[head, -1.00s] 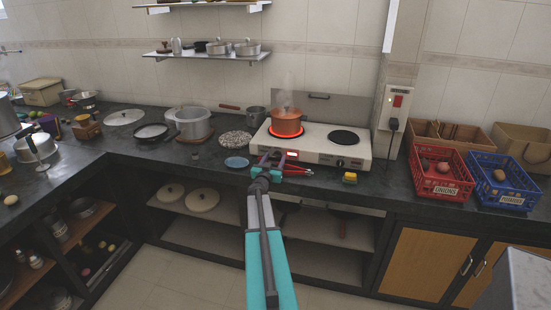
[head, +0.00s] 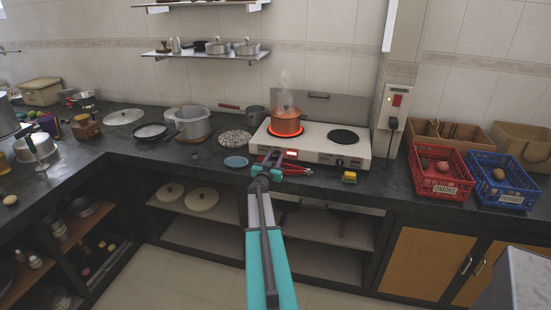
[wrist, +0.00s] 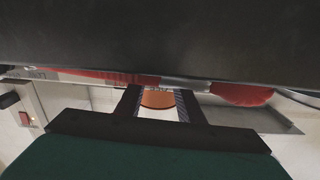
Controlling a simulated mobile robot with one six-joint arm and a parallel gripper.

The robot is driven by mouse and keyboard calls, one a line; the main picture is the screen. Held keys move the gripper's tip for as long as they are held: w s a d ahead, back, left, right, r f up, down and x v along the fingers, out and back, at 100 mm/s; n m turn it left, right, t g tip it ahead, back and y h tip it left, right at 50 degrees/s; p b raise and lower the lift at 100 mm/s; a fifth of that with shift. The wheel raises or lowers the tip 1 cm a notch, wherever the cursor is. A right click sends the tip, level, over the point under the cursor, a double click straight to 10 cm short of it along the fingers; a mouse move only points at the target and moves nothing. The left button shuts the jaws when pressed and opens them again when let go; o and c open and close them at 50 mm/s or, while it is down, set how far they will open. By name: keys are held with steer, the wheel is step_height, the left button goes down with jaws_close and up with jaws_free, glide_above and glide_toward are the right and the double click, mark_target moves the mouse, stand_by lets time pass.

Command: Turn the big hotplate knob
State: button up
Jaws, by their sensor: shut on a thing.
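The white two-burner hotplate (head: 325,143) stands on the dark counter. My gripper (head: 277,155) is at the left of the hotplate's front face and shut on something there. The big knob is hidden behind my gripper, so its angle cannot be seen. A small dark knob (head: 340,162) shows farther right, near a red-lit display (head: 291,153). In the wrist view, my two dark fingers (wrist: 158,105) stand apart, with orange showing between them.
A red-handled item (head: 298,171) lies on the counter beside my gripper. A blue plate (head: 236,162) is to the left and a yellow sponge (head: 349,177) to the right. Red (head: 440,178) and blue (head: 503,183) crates stand farther right. Pots and lids fill the left counter.

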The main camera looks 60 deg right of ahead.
steer(key=shift+w+a+m, duration=0.1)
steer(key=shift+w+m, duration=0.15)
steer(key=shift+m, duration=0.15)
steer(key=o, duration=1.1)
steer(key=shift+c, duration=0.2)
steer(key=shift+s, duration=0.2)
steer(key=shift+s+a, duration=0.15)
steer(key=shift+a, duration=0.2)
steer(key=shift+b+v, duration=0.45)
steer(key=shift+v, duration=1.85)
steer(key=v, duration=0.8)
steer(key=shift+a+b, duration=0.15)
steer(key=shift+b, duration=0.3)
steer(key=shift+s, duration=0.1)
